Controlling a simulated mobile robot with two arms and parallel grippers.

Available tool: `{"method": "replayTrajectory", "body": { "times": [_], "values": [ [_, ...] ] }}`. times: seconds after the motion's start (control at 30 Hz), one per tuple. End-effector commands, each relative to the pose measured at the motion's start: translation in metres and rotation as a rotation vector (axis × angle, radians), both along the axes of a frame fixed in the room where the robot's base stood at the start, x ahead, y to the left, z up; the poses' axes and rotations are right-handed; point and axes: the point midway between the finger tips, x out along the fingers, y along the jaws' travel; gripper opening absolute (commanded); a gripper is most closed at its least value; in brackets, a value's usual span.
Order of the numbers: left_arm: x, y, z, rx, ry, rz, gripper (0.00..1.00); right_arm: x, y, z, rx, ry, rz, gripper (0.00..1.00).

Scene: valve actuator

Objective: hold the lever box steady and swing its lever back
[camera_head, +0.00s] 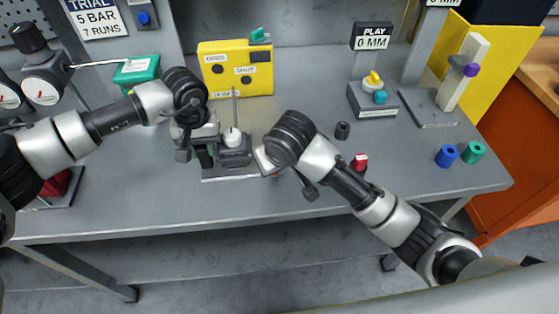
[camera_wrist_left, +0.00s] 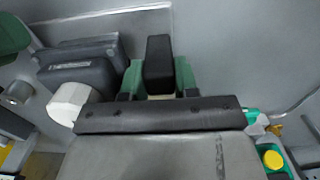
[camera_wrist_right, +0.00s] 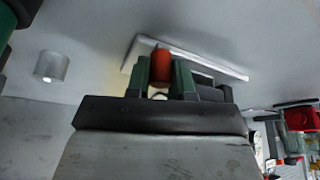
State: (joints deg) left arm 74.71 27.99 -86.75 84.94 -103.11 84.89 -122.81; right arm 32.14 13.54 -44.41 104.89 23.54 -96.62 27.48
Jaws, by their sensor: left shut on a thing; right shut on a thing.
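The lever box (camera_head: 234,152) is a dark grey block on a pale base plate (camera_head: 232,178), with a white hub and a thin upright rod on top. My left gripper (camera_head: 206,156) is at its left side. In the left wrist view its green fingers are shut on a black block (camera_wrist_left: 158,62) beside the grey housing (camera_wrist_left: 82,68). My right gripper (camera_head: 267,166) is at the box's right side. In the right wrist view its green fingers are shut on a red grip (camera_wrist_right: 161,62), which looks like the lever's end. Most of the lever is hidden by the right gripper.
A yellow panel (camera_head: 236,82) stands behind the box. A teal box (camera_head: 137,70) and gauges (camera_head: 42,86) are at left. A black cap (camera_head: 342,130) and red piece (camera_head: 360,162) lie right of the right gripper. Blue (camera_head: 447,156) and green (camera_head: 473,152) cylinders stand farther right.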

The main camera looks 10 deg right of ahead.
Motion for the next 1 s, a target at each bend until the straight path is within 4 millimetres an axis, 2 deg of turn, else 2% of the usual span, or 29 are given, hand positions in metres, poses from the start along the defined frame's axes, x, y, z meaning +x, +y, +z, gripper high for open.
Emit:
{"method": "replayTrajectory", "body": {
  "times": [0.3,0.77,0.8,0.93,1.0],
  "values": [
    [-0.0022,-0.0016,-0.0028,-0.001,0.006,-0.007,0.00,-0.0005,0.0069,-0.0006,0.004,-0.002,-0.085,0.00],
    [-0.0023,-0.0020,-0.0026,-0.002,0.006,-0.008,0.00,-0.0003,0.0068,-0.0007,0.003,-0.001,-0.096,0.00],
    [-0.0023,-0.0020,-0.0026,-0.002,0.006,-0.008,0.00,-0.0003,0.0068,-0.0007,0.003,-0.001,-0.096,0.28],
    [-0.0022,-0.0017,-0.0027,-0.002,0.006,-0.007,0.00,-0.0004,0.0064,-0.0005,0.002,0.000,-0.096,0.48],
    [-0.0020,-0.0015,-0.0027,-0.001,0.006,-0.006,0.00,-0.0004,0.0064,-0.0005,0.002,0.000,-0.096,0.48]
  ]
}}
